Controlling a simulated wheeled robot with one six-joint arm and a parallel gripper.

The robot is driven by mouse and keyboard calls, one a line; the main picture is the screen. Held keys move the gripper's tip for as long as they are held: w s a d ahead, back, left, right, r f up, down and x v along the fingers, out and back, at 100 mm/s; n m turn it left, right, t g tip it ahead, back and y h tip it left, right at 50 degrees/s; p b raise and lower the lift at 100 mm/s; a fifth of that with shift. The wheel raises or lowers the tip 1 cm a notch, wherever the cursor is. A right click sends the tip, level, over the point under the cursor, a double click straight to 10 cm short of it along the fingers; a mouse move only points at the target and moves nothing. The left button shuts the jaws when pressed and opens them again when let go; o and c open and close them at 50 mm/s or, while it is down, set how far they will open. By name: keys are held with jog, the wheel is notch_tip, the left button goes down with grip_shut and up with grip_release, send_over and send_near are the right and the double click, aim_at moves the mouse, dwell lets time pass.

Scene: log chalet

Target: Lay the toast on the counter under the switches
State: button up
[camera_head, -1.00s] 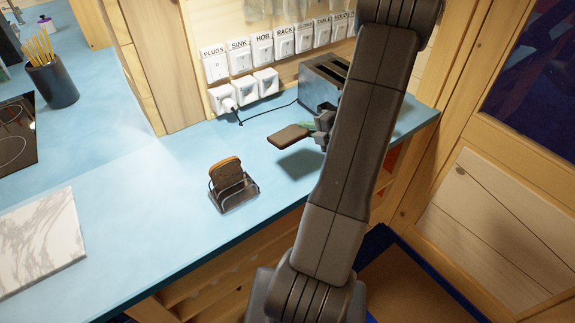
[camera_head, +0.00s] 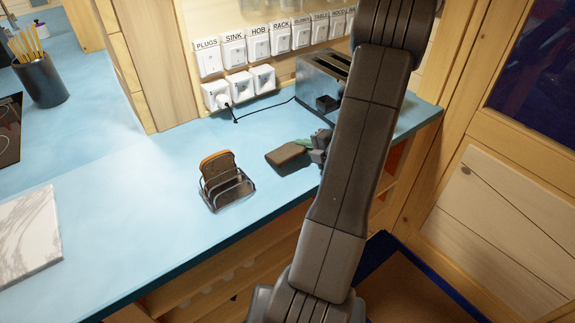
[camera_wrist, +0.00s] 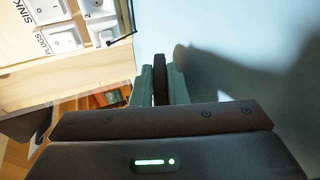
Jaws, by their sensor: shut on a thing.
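My gripper (camera_head: 316,148) is shut on a brown slice of toast (camera_head: 287,157), holding it roughly flat just over or on the blue counter (camera_head: 150,190); I cannot tell if it touches. In the wrist view the toast (camera_wrist: 159,80) shows as a dark edge between the green fingers (camera_wrist: 160,88). The labelled switches (camera_head: 258,45) run along the wall behind, above a row of sockets (camera_head: 238,86). The toast is in front of them, to the right. My arm hides part of the gripper.
A wire toast rack (camera_head: 230,190) holding another slice stands just left of the toast. A metal toaster (camera_head: 318,88) stands behind, its black cord (camera_head: 262,107) running to a socket. Free counter lies between rack and sockets. A marble board (camera_head: 28,235) lies far left.

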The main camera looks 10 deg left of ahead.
jog(key=o, duration=0.5)
jog(key=shift+o, duration=0.2)
jog(key=p+v, duration=0.4)
jog(key=v, duration=0.3)
jog(key=shift+r, duration=0.15)
jog(key=shift+s+d, duration=0.3)
jog(key=shift+d, duration=0.1)
jog(key=shift+r+p, duration=0.1)
jog(key=shift+p, duration=0.25)
